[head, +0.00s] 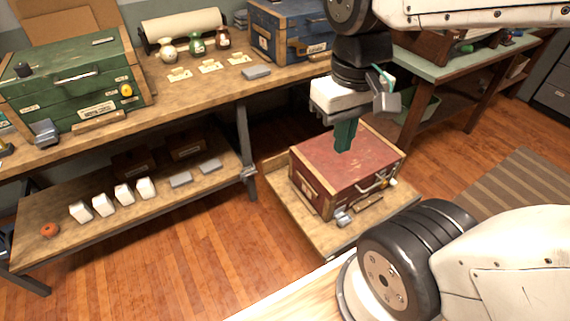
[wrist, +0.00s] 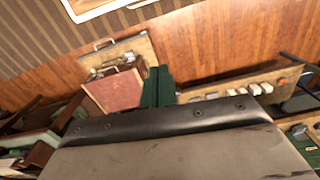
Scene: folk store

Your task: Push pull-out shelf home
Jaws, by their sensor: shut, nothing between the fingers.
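The pull-out shelf (head: 277,183) is a low wooden board that juts out from under the workbench at the middle of the head view. A red box (head: 345,165) with wooden edges and a metal handle stands on it, with a small grey latch piece near its front. The shelf also shows in the wrist view (wrist: 143,44), with the red box (wrist: 114,92) on it. My gripper (head: 345,136) has green fingers, shut and empty, pointing down. In the head view they overlap the far part of the red box; I cannot tell whether they touch it. The fingers also show in the wrist view (wrist: 158,86).
The workbench (head: 215,85) holds a green box (head: 75,80), a blue box (head: 290,32), small vases and cards. Its lower shelf (head: 150,210) bears several white blocks. A green-topped table (head: 440,65) stands at right. Wooden floor (head: 210,260) is clear left of the pull-out shelf.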

